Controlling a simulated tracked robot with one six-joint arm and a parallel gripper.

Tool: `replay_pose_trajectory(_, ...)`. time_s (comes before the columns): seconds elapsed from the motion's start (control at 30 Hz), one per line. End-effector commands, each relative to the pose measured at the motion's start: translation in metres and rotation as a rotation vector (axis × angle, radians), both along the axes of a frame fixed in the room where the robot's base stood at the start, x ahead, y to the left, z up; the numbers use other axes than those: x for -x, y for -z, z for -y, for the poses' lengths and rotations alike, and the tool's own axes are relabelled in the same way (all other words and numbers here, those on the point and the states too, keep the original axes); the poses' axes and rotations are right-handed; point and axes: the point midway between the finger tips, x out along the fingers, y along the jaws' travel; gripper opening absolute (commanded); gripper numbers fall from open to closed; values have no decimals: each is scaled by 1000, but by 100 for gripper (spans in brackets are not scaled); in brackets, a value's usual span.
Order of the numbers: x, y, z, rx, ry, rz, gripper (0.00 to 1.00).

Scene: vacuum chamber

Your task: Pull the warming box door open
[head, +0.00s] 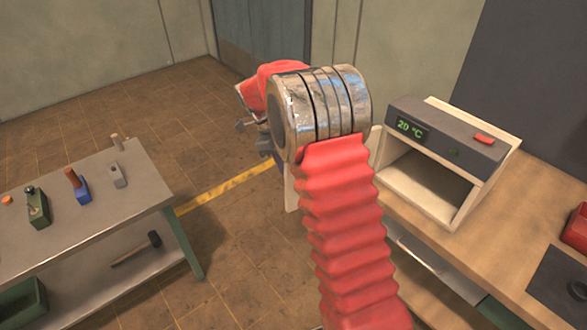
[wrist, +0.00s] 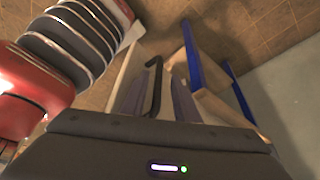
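The warming box (head: 452,140) stands on the right-hand bench, its display reading 20 °C. Its front opening is uncovered and the empty-looking inside shows. The cream door (head: 291,192) stands swung out to the left, mostly hidden behind my arm. In the wrist view, the pale door panel (wrist: 124,72) is seen edge-on with its black bar handle (wrist: 153,88). My gripper (wrist: 160,76) has its grey fingers on either side of the handle, with a visible gap on the right. In the head view, my gripper is largely hidden behind my wrist.
The wooden bench (head: 480,238) carries the box, and a red object (head: 577,228) lies at the right edge. A grey table (head: 135,190) with small tools stands at left. Tiled floor with a yellow line (head: 222,190) lies between them.

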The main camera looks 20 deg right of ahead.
Motion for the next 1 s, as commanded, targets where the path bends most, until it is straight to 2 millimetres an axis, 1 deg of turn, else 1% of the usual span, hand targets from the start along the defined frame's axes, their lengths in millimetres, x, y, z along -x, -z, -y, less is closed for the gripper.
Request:
replay_pose_trajectory(0.17, -4, -9, -3, 0, -1, 4, 28)
replay_pose_trajectory(0.27, -7, -21, -7, 0, -1, 4, 28)
replay_pose_trajectory(0.8, -31, -103, -34, 0, -3, 1, 28)
replay_pose_trajectory(1.0, -37, -121, -38, 0, -1, -1, 28)
